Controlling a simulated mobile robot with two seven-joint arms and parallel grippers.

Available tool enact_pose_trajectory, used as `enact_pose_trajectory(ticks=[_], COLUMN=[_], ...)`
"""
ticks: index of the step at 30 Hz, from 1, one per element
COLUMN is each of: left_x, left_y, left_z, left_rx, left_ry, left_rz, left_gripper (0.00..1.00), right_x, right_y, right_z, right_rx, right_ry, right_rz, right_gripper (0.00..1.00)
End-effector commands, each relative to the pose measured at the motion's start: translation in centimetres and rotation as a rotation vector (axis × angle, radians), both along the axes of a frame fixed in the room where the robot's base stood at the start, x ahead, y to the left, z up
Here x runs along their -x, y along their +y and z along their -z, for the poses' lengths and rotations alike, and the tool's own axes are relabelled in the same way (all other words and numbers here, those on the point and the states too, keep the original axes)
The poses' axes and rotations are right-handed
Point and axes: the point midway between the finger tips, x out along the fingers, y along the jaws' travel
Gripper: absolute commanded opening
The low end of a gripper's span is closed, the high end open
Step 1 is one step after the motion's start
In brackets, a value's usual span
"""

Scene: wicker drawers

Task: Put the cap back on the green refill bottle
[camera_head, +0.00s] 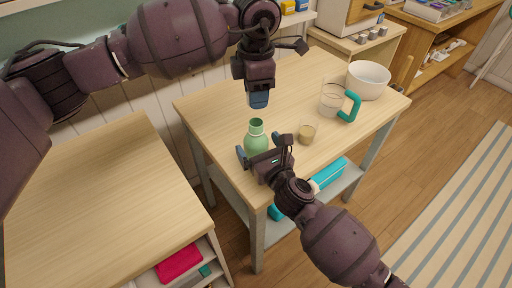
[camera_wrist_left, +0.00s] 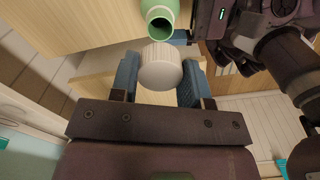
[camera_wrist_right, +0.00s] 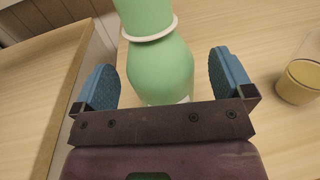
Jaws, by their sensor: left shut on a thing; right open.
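The green refill bottle (camera_head: 256,142) stands upright and uncapped on the small wooden table near its left front corner. Its open mouth shows in the left wrist view (camera_wrist_left: 160,20). My left gripper (camera_head: 258,99) is above the table, behind and higher than the bottle. It is shut on the white ribbed cap (camera_wrist_left: 160,67), which is apart from the bottle mouth; the head view hides the cap. My right gripper (camera_head: 265,150) is open low at the bottle, with its fingers on either side of the bottle body (camera_wrist_right: 160,66) and gaps showing.
A clear jug with a teal handle (camera_head: 351,106) and a white bowl (camera_head: 369,80) stand farther right. Another wooden surface (camera_head: 95,205) lies at the left. The table's back middle is clear.

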Motion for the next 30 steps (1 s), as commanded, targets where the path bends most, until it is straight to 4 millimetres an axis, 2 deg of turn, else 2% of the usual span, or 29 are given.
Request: enact_pose_trajectory(ticks=[6, 17, 30], left_x=[0.0, 0.0, 0.0], left_y=[0.0, 0.0, 0.0], left_z=[0.0, 0.0, 0.0], left_rx=[0.000, 0.000, 0.000], left_ry=[0.000, 0.000, 0.000], left_rz=[0.000, 0.000, 0.000], left_gripper=[0.21, 0.21, 0.21], right_x=[-1.5, -1.7, -1.7], right_y=[0.7, 0.8, 0.8], right_z=[0.0, 0.0, 0.0], right_rx=[0.000, -0.001, -0.001], right_ry=[0.000, 0.000, 0.000], right_rz=[0.001, 0.000, 0.000], right_gripper=[0.99, 0.99, 0.32])
